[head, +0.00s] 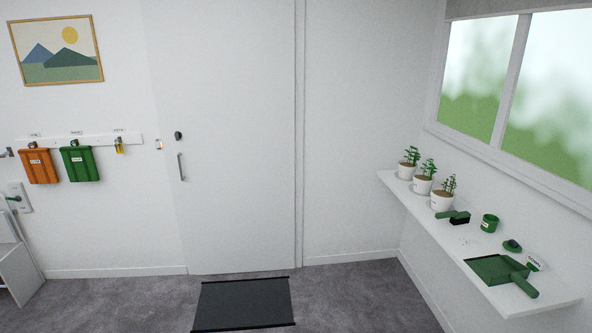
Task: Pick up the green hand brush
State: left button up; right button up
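The green hand brush (459,219) lies on the white shelf (465,246) under the window, at the right of the head view. It has a green handle pointing left and dark bristles facing down. It lies between the nearest potted plant and a green cup. Neither of my grippers is in view.
Potted plants (442,197) stand at the shelf's far end. A green cup (489,223), a small dark green object (512,246) and a green dustpan (491,268) are nearer. A dark mat (243,304) lies before the closed door (227,150). The carpet between is clear.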

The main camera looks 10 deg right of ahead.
aim_at(457, 218)
jog(key=z, duration=0.25)
jog(key=i, duration=1.95)
jog(key=z, duration=0.5)
